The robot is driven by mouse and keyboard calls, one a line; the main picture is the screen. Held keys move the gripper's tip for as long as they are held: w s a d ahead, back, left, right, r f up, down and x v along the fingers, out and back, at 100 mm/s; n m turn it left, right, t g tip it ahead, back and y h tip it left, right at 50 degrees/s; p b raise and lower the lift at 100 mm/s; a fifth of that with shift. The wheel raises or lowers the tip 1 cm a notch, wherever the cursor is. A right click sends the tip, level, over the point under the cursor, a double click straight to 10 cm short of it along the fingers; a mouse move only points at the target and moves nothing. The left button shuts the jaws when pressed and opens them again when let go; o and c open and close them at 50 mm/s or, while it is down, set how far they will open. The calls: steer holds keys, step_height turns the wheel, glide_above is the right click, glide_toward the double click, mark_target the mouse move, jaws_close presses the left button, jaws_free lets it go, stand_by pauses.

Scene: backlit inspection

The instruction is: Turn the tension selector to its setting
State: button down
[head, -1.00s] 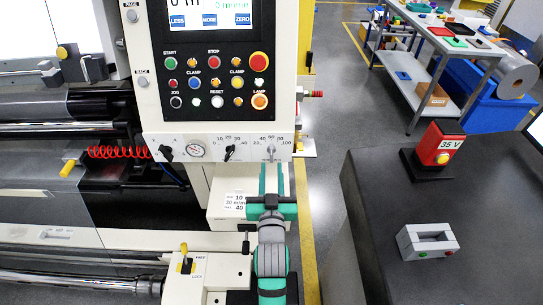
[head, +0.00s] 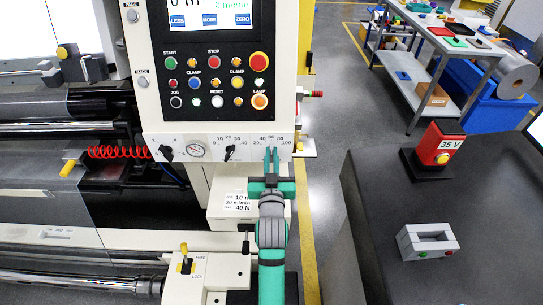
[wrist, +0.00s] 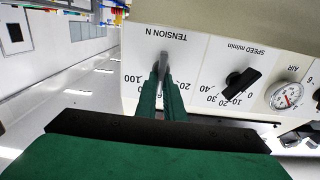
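The tension selector (wrist: 164,66) is a slim grey knob under the words TENSION N in the wrist view. Its scale shows 100 on the left and 20 on the right; the fingers hide part of it. In the head view it sits at the right end of the panel's lower strip, mostly hidden by my fingers. My gripper (head: 271,152) has its green fingers close together at the knob, one on each side; in the wrist view the fingertips (wrist: 162,76) close on it. A card (head: 238,202) below the panel reads 10 m, 30 m/min and 40 N.
The black speed knob (wrist: 240,85) and the air gauge (wrist: 286,96) are beside the selector. The control panel (head: 215,75) with its buttons is above. A dark bench at right holds a red 35 V device (head: 437,148) and a grey block (head: 427,241).

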stand_by(0.3)
steer(key=shift+a+f+n, duration=0.1)
steer(key=shift+a+n, duration=0.05)
steer(key=shift+n, duration=1.25)
steer(key=shift+a+n, duration=0.1)
steer(key=shift+n, duration=1.3)
steer(key=c, duration=1.9)
jaws_free()
steer(key=shift+o, duration=0.2)
steer(key=s, duration=1)
steer(key=shift+s, duration=0.4)
